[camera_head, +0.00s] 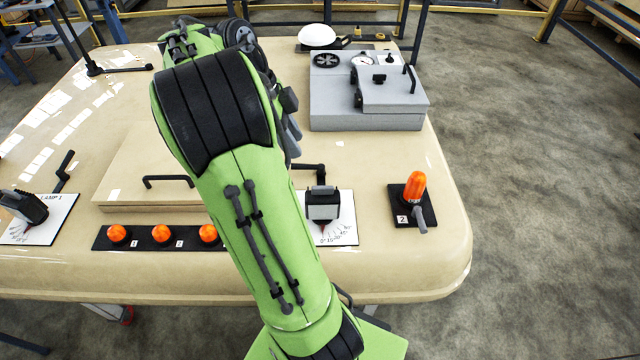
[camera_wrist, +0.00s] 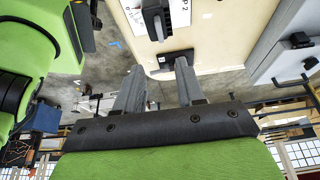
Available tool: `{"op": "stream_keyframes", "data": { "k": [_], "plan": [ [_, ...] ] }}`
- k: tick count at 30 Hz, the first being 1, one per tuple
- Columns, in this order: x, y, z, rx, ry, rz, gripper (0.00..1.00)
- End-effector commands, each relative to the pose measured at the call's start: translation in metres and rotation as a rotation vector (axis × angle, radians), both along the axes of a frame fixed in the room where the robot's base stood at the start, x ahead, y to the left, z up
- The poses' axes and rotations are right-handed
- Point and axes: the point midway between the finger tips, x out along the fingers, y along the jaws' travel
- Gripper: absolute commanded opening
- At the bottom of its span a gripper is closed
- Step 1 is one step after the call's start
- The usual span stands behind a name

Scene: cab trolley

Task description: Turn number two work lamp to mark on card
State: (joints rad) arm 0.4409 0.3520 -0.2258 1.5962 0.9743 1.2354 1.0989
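The number two work lamp (camera_head: 322,204), a dark housing with a grey band, stands on its white card (camera_head: 342,230) right of my arm. The card's angle scale shows along its front edge; my arm hides its left side. The lamp also shows at the top of the wrist view (camera_wrist: 155,18), beside a card (camera_wrist: 181,12) reading "P 2". My gripper (camera_wrist: 160,65) has its two grey fingers spread with nothing between them. In the wrist view the lamp appears beyond the fingertips, apart from them. The head view hides the fingers behind my arm.
Lamp 1 (camera_head: 24,206) stands at far left. Orange knobs (camera_head: 161,234) line the front. An orange-topped lever (camera_head: 414,189) on a plate marked 2 stands right. A grey box (camera_head: 365,115) with handles is behind. A bent black handle (camera_head: 312,168) rises behind lamp two.

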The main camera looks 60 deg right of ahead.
Motion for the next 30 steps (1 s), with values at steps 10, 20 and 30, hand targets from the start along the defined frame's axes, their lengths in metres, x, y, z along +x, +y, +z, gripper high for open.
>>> {"op": "stream_keyframes", "data": {
  "k": [10,20,30],
  "plan": [
    [-0.030,-0.014,-0.085,0.003,0.003,0.005,0.38],
    [-0.049,-0.024,-0.136,0.003,0.000,0.009,0.38],
    [-0.050,-0.025,-0.139,0.001,0.000,0.010,0.32]
  ]
}}
